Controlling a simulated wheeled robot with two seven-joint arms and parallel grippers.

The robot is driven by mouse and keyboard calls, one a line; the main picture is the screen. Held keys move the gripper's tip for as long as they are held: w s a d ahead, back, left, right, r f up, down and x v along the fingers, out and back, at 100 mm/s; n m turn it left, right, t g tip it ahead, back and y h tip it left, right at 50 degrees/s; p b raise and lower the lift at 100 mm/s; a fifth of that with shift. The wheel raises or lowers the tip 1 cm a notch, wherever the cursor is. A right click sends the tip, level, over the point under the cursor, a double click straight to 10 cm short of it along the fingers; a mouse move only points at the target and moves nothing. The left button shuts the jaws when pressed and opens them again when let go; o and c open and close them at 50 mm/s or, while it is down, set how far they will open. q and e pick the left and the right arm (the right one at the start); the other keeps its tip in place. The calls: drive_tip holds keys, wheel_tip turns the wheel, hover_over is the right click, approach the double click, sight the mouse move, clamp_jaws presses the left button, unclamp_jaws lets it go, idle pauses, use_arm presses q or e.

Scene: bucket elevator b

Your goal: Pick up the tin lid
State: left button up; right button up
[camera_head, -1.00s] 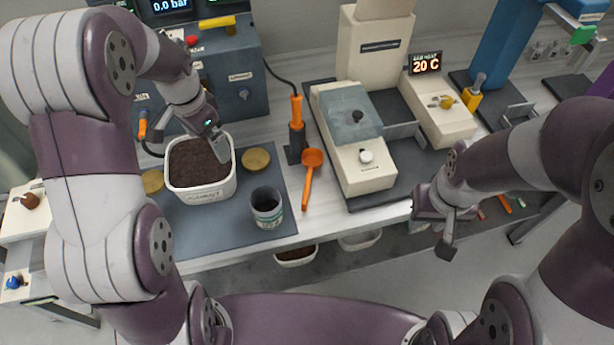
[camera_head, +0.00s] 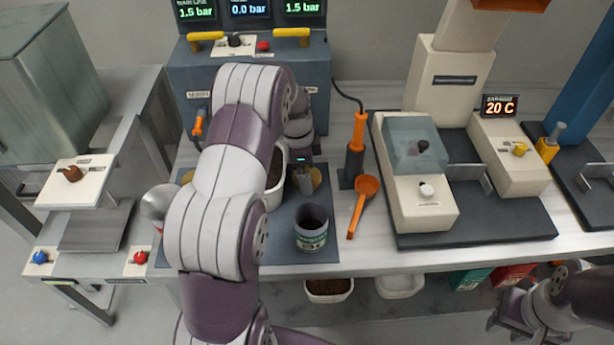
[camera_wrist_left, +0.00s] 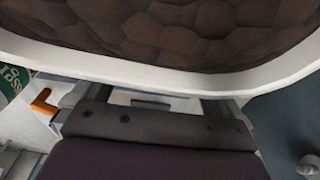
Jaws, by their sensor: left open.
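A round gold-coloured lid (camera_head: 318,176) lies on the dark mat just right of the white tub, partly hidden by my left gripper. A second gold disc (camera_head: 187,177) shows at the mat's left side, mostly behind my arm. The open tin (camera_head: 312,232) with a green-and-white label stands upright in front of the first lid. My left gripper (camera_head: 304,184) is open beside the tub's right wall, over or near the lid; contact cannot be told. In the left wrist view its jaws (camera_wrist_left: 146,106) are below the tub's rim. My right gripper (camera_head: 508,320) hangs low at bottom right, its jaws unclear.
The white tub (camera_head: 272,188) of dark grounds is partly hidden by my arm. An orange scoop (camera_head: 362,205) and an orange-handled tool (camera_head: 356,150) lie and stand to the right. A cream machine (camera_head: 425,205) is further right.

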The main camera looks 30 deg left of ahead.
use_arm(q)
drive_tip(key=shift+w+f, duration=0.1)
drive_tip(key=shift+f, duration=0.2)
drive_tip(key=c, duration=0.9)
drive_tip(key=shift+c, duration=0.2)
